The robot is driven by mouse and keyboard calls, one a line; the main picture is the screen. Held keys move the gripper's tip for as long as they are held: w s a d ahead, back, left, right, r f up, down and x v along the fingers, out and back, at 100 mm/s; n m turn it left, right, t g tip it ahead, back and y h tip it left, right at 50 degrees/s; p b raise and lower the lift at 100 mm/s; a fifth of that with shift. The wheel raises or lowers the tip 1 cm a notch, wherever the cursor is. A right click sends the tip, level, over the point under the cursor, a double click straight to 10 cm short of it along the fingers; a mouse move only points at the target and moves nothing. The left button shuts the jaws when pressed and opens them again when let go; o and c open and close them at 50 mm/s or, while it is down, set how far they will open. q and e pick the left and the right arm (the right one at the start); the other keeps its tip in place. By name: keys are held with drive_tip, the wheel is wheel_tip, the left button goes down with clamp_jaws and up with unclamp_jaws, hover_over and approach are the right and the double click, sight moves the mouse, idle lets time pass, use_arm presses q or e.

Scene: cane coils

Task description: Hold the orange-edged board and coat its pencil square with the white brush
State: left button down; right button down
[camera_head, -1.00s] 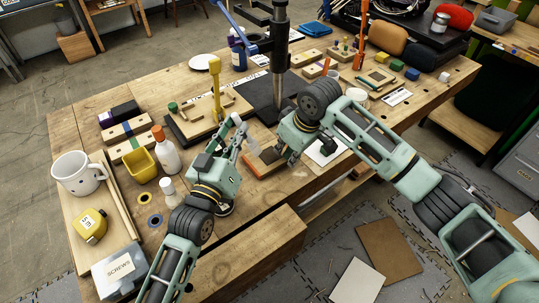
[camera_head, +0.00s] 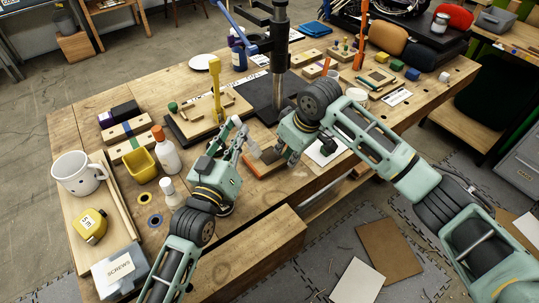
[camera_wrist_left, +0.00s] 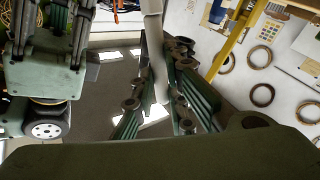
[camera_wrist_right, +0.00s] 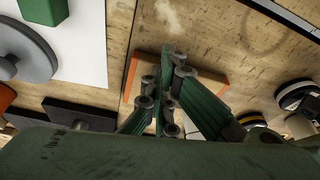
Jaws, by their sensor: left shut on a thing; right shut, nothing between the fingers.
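My left gripper (camera_head: 240,138) is shut on the white brush (camera_head: 252,147), which is tilted beside the left end of the board. The brush's pale handle (camera_wrist_left: 153,40) rises between the fingers in the left wrist view. The orange-edged board (camera_head: 258,167) lies on the workbench near its front edge, partly covered by my grippers. My right gripper (camera_head: 291,160) is shut and empty at the board's right end. In the right wrist view its fingertips (camera_wrist_right: 167,62) overlap the orange-edged board (camera_wrist_right: 207,82). I cannot make out the pencil square or whether the bristles touch the board.
A white sheet (camera_head: 325,152) lies right of my right gripper. A drill-press column (camera_head: 279,80) stands behind on a dark base. A yellow-handled tool (camera_head: 215,85), a white bottle (camera_head: 166,152) and a yellow bin (camera_head: 140,165) stand left and behind. The bench front edge is close.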

drive_tip(key=shift+s+f, duration=0.1)
drive_tip(key=shift+f, duration=0.2)
use_arm(q)
drive_tip(key=shift+w+d, duration=0.6)
drive_tip(key=shift+d, duration=0.25)
drive_tip(key=shift+d, duration=0.1)
drive_tip(key=shift+w+d, duration=0.55)
drive_tip(key=shift+d, duration=0.2)
drive_tip(key=shift+w+d, duration=0.5)
drive_tip(key=shift+d, duration=0.25)
use_arm(e)
drive_tip(key=shift+d, duration=0.1)
use_arm(q)
drive_tip(key=s+a, duration=0.4)
drive_tip(key=s, duration=0.1)
drive_tip(key=shift+a, duration=0.25)
